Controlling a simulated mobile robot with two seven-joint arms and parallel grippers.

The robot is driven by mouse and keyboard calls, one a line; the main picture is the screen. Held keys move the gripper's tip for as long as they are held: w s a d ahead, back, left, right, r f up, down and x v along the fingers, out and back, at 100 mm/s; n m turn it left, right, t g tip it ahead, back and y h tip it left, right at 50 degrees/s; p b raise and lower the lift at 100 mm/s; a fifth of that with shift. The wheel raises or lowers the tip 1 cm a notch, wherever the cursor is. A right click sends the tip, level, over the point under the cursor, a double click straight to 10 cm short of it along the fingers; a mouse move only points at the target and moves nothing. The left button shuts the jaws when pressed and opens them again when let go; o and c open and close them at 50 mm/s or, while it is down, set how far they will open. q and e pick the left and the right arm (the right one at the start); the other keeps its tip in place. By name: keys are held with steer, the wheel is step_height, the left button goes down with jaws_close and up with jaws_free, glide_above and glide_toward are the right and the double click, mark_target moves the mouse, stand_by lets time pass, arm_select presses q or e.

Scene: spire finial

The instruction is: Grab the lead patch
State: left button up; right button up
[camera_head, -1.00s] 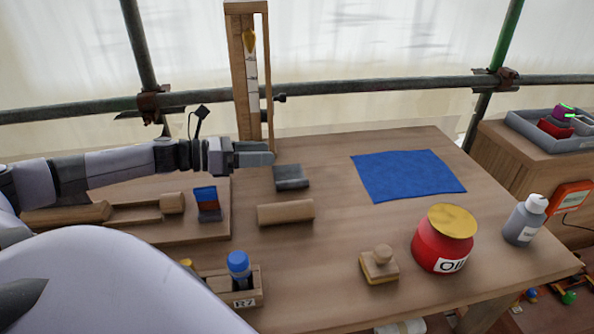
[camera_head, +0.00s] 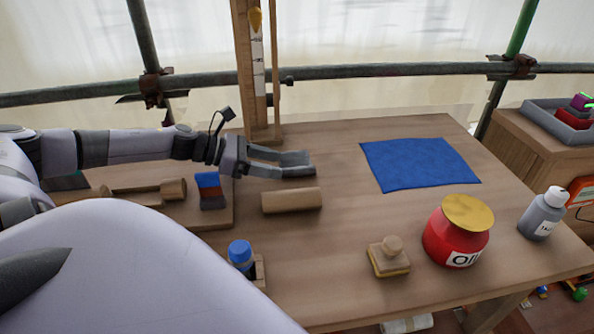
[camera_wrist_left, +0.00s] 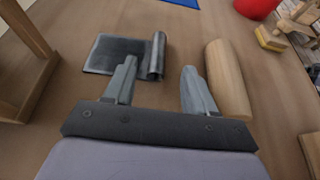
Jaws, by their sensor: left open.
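The lead patch (camera_head: 297,158) is a dark grey sheet with one rolled edge. It lies flat on the wooden table, and in the left wrist view it (camera_wrist_left: 115,56) is just beyond the fingertips, with its roll toward the right. My left gripper (camera_head: 279,164) is open and empty, low over the table at the patch's near side. In the wrist view its two fingers (camera_wrist_left: 158,76) are apart, the roll's end ahead of the gap between them. The fingers partly cover the patch in the head view. My right gripper is out of view.
A wooden cylinder (camera_head: 291,200) lies close to the right finger. A wooden upright frame (camera_head: 250,80) stands behind the gripper. A blue cloth (camera_head: 420,164), a red oil pot (camera_head: 446,238), a grey bottle (camera_head: 540,216) and a wooden stamp-like block (camera_head: 388,259) are farther right.

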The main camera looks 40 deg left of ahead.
mark_target(293, 168)
arm_select(q)
steer(key=shift+b+x, duration=0.45)
steer(key=shift+x, duration=1.75)
steer(key=shift+w, duration=0.1)
steer(key=shift+a, duration=0.1)
jaws_close()
